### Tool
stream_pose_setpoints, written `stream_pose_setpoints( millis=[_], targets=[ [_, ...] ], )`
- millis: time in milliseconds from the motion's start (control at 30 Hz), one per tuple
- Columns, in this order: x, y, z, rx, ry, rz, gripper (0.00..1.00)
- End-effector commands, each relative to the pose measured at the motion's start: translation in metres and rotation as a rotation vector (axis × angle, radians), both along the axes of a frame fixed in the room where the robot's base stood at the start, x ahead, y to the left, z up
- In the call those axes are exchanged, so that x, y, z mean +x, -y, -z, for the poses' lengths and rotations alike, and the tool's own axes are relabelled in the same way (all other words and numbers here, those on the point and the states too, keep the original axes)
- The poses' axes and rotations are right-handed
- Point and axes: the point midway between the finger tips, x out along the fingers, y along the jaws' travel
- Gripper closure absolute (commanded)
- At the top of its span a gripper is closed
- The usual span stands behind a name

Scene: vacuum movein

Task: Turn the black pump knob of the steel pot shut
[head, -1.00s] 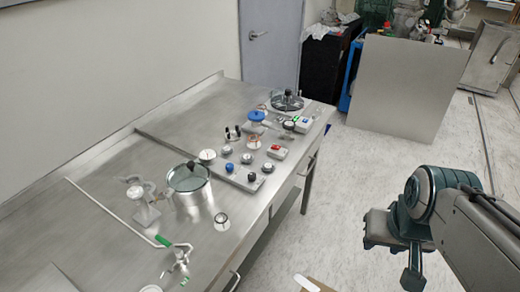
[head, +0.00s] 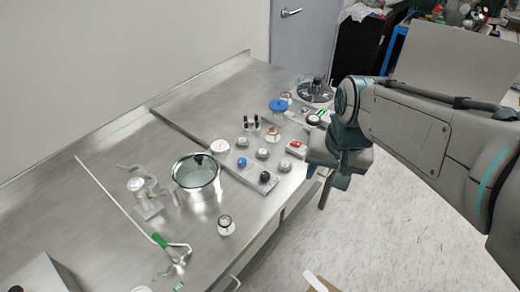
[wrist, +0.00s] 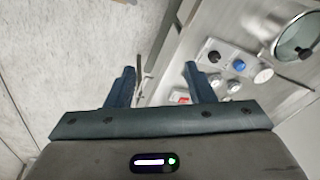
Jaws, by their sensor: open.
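In the wrist view the black knob (wrist: 214,57) and blue knob (wrist: 239,65) lie beyond the right finger. My gripper (wrist: 160,68) is open and empty. In the head view it is beside the bench's front edge, right of the panel and apart from the knobs; its fingers are partly hidden.
A red-switched box (head: 296,148) and a blue-capped vessel (head: 278,107) stand near the panel. The floor (head: 400,240) in front of the bench looks clear.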

Motion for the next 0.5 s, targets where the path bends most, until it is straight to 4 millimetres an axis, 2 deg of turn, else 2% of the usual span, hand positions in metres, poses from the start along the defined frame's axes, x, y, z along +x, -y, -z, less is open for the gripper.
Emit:
stream_pose_setpoints(
  millis=[33,100,300,500],
  targets=[
    [0.018,-0.011,0.003,0.019,-0.029,0.044,0.51],
    [0.04,-0.025,0.004,0.039,-0.069,0.129,0.51],
    [0.099,-0.071,0.014,0.05,-0.161,0.38,0.51],
    [0.134,-0.108,0.026,0.024,-0.198,0.566,0.51]
  ],
)
